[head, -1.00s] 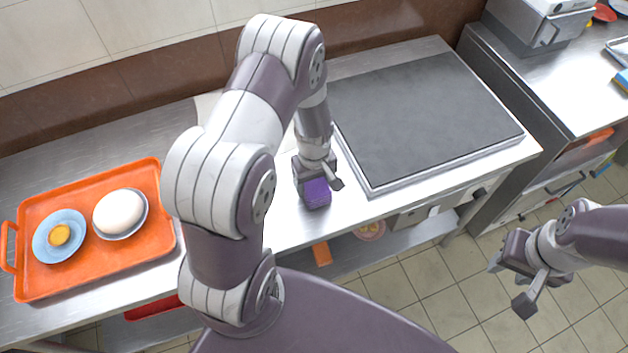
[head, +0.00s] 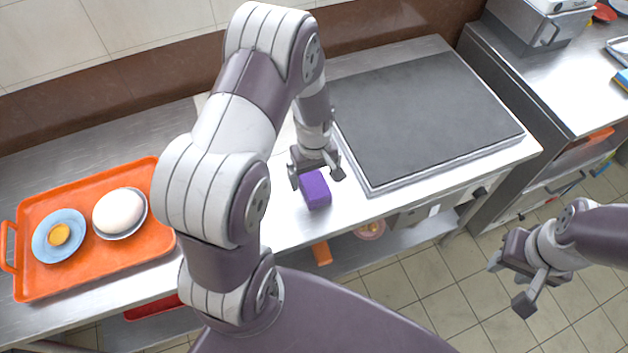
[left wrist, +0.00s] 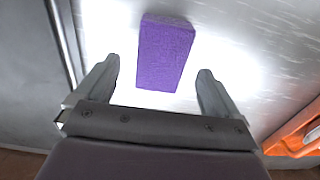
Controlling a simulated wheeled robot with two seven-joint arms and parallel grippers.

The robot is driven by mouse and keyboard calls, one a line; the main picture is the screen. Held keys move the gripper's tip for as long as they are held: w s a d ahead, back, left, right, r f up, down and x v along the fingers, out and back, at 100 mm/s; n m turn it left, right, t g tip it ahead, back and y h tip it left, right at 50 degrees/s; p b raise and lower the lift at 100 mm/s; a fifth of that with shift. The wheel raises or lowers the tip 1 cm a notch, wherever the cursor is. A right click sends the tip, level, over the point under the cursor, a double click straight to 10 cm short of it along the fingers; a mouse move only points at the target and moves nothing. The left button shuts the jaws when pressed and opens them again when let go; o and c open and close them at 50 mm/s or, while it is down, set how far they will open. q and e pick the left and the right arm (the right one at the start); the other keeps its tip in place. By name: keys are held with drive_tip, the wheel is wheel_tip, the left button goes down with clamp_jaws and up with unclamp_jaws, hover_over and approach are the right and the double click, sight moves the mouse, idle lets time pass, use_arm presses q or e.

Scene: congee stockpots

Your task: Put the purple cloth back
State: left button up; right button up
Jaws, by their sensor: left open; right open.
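The purple cloth (head: 315,190) is a small folded block. It lies on the steel counter between the orange tray and the dark griddle plate, near the front edge. My left gripper (head: 316,176) is open just above and behind it, apart from it. In the left wrist view the purple cloth (left wrist: 165,54) lies ahead of the spread fingers (left wrist: 157,92), with clear space on both sides. My right gripper (head: 508,284) is open and empty over the floor at the right.
An orange tray (head: 90,267) with a blue plate (head: 58,236) and a white round item in a bowl (head: 119,213) stands at left. The dark griddle plate (head: 425,115) is right of the cloth. A lower shelf (head: 400,238) runs beneath the counter. My left arm hides part of the counter.

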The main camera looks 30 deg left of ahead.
sight(315, 184)
use_arm(q)
wheel_tip(315, 184, up, 9)
drive_tip(key=s+d+r+m+t, duration=0.1)
drive_tip(key=s+d+r+m, duration=0.3)
drive_tip(key=s+m, duration=0.5)
drive_tip(key=shift+d+r+m, duration=0.35)
drive_tip(key=shift+d+m, duration=0.15)
drive_tip(key=shift+d, duration=0.15)
